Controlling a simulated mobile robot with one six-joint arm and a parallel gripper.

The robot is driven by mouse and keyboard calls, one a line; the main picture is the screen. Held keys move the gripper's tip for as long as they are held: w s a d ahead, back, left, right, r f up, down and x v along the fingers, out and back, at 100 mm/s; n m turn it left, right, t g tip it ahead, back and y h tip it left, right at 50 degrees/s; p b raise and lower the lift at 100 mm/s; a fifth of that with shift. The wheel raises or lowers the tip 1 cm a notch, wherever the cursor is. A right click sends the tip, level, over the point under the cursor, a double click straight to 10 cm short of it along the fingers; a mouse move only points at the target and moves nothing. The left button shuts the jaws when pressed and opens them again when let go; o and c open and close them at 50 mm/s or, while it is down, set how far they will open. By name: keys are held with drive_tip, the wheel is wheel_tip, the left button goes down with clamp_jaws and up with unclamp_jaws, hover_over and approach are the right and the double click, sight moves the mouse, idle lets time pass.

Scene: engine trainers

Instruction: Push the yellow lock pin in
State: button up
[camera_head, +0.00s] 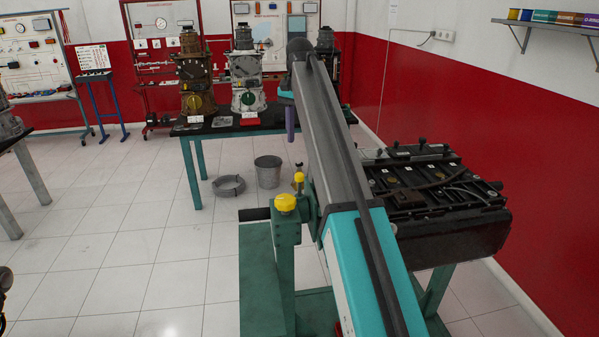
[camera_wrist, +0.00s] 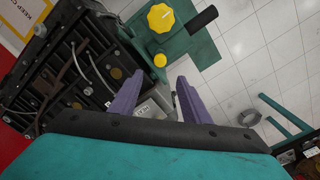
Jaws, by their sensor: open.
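Two yellow parts sit on the green stand (camera_head: 285,240): a large lobed yellow knob (camera_head: 285,202) and a smaller round yellow knob (camera_head: 299,178) just behind it. I cannot tell for certain which is the lock pin. In the wrist view the large knob (camera_wrist: 161,18) is at the top and the small knob (camera_wrist: 160,60) is below it, in line with the gap between my fingers. My gripper (camera_wrist: 161,76) is open, with purple fingers apart and nothing between them. In the head view one purple finger (camera_head: 290,122) shows beyond my arm, above the stand.
A black engine block (camera_head: 440,190) is mounted on the stand at the right. A black handle (camera_head: 254,214) sticks out left of the large knob. A metal bucket (camera_head: 268,172) and a grey coil (camera_head: 229,186) are on the floor behind.

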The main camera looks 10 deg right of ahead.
sight(300, 174)
wheel_tip(300, 174, down, 13)
drive_tip(key=p, duration=0.3)
drive_tip(key=shift+r, duration=0.2)
idle(0.3)
clamp_jaws()
drive_tip(key=shift+f, duration=0.1)
